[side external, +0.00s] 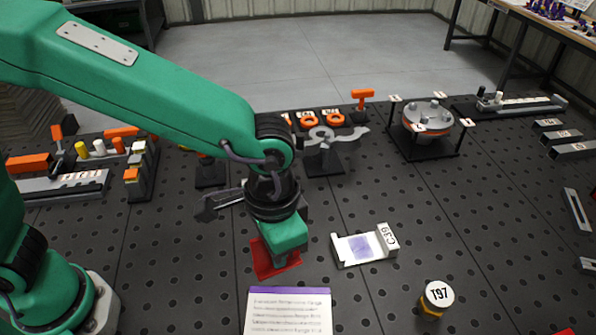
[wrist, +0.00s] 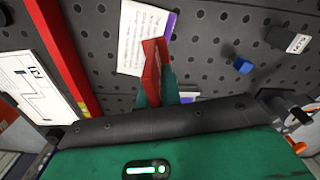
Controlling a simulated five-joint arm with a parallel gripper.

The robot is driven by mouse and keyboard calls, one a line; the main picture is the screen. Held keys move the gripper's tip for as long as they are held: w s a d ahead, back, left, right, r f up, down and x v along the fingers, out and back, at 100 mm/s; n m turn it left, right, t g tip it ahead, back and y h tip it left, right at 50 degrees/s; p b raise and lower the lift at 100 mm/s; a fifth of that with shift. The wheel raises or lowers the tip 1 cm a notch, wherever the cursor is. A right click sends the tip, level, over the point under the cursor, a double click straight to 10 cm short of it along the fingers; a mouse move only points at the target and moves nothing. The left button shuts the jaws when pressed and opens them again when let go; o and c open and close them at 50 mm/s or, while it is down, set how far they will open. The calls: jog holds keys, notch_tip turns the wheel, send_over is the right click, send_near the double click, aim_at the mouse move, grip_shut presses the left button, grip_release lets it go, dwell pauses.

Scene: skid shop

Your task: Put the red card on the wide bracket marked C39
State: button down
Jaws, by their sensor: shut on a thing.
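The red card (side external: 268,262) is held in my gripper (side external: 284,254), which is shut on it; the card hangs tilted, close over the dark perforated table. In the wrist view the red card (wrist: 152,65) stands edge-on between the green fingers of my gripper (wrist: 155,85). The wide bracket marked C39 (side external: 345,252) lies to the right of the card and apart from it. It is a pale piece with a purple patch in its middle and an upright labelled end at right. The fingertips are partly hidden behind the card.
A printed sheet with a purple edge (side external: 288,312) lies in front of the card. A round-labelled T97 piece (side external: 437,297) stands at front right. A round metal fixture (side external: 428,118) on a black stand is behind, with metal channels (side external: 575,150) at right. Bare table surrounds the bracket.

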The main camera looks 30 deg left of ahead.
jog(key=w+d+n, duration=0.5)
jog(key=w+d, duration=0.3)
jog(key=d, duration=0.3)
jog(key=shift+w+d+f+n, duration=0.3)
jog(key=shift+d+f+n, duration=0.05)
jog(key=shift+f+n, duration=0.1)
jog(key=shift+w, duration=0.1)
send_over(363, 248)
notch_tip(363, 248, down, 7)
jog(key=shift+w+r, duration=0.1)
jog(key=shift+f, duration=2.1)
jog(key=shift+f, duration=0.1)
jog(key=c, duration=1.6)
grip_release()
